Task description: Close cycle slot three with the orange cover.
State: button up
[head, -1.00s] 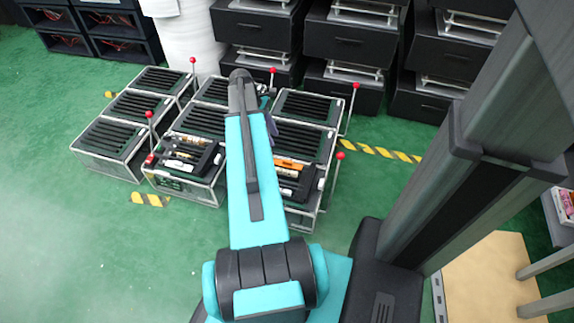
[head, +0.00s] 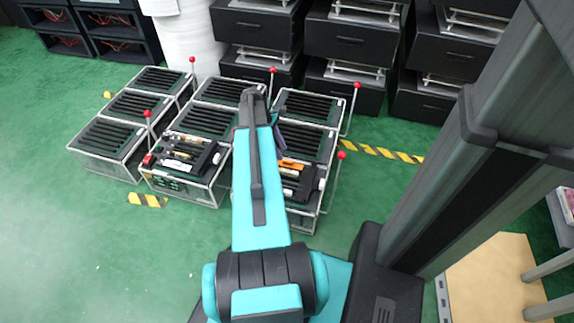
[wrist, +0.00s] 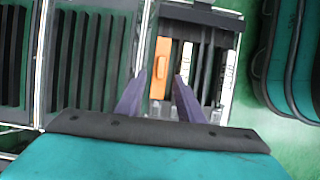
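The orange cover (wrist: 162,68) is a narrow upright strip in the wrist view, lying in a black slotted fixture (wrist: 201,17). In the head view part of the orange cover (head: 291,163) shows just right of my arm. My gripper (wrist: 161,76) has two purple fingers spread apart, empty, with the cover seen between their tips. I cannot tell how far the tips are above it, and no contact is clear. Pale strips lie in the slots to its right. Slot numbers cannot be read, so I cannot tell which one is slot three.
Other slotted black boxes (head: 105,138) in clear frames stand around it, with several red-knobbed levers (head: 342,155) sticking up between them. A second fixture with covers (head: 178,161) is left of my arm. Black drawer units (head: 350,42) stand behind. Green floor is open in front.

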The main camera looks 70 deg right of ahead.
aim_at(287, 160)
jog(key=shift+s+b+x, duration=0.2)
jog(key=shift+b+x, duration=1.3)
jog(key=shift+x, duration=1.15)
jog(key=shift+r, duration=0.1)
grip_shut()
